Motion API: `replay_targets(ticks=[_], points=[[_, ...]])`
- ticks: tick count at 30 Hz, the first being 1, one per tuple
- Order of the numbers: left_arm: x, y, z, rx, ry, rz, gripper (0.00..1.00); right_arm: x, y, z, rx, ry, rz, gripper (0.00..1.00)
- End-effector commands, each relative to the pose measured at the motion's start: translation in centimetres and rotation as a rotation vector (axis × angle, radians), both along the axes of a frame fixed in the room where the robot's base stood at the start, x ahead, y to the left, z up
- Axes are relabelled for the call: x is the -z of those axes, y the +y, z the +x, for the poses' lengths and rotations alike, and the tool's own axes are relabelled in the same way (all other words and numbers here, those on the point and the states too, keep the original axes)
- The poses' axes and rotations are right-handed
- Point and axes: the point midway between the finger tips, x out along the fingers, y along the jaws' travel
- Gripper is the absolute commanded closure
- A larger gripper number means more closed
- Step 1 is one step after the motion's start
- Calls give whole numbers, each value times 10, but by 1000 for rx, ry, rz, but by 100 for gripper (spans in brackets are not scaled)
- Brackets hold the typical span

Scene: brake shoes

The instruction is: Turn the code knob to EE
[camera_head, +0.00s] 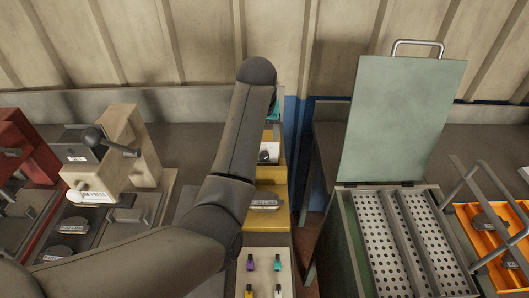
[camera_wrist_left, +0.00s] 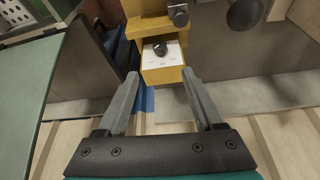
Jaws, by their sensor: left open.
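The code knob (camera_wrist_left: 160,48) is a small dark knob on a white plate (camera_wrist_left: 172,57) set in a yellow housing (camera_wrist_left: 162,75). Small marks are printed around the knob, too small to read, so its setting cannot be told. In the head view the knob (camera_head: 264,157) shows just right of my left arm, partly covered by it. My left gripper (camera_wrist_left: 160,76) is open and empty in the left wrist view. Its fingers point toward the housing, with the knob beyond and between the tips, apart from them. In the head view my arm mostly hides this gripper. My right gripper is not in view.
A labelled dark part (camera_head: 264,202) lies on the yellow unit, with a tray of coloured pegs (camera_head: 264,270) in front. A lidded green box with perforated trays (camera_head: 378,245) stands right, beside an orange tray (camera_head: 490,245). A beige lever press (camera_head: 130,150) stands left.

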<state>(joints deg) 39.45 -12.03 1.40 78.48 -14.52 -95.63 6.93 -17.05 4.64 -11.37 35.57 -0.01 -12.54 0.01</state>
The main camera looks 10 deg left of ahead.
Motion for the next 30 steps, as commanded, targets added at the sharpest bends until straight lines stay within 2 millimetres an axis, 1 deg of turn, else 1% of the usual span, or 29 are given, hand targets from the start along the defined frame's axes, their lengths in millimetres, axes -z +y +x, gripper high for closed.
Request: replay_targets(ticks=[15,22,30], points=[[69,4,27,0,1,0,31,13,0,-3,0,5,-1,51],[96,5,38,-1,1,0,31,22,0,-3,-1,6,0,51],[123,7,49,0,0,0,31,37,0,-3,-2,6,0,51]])
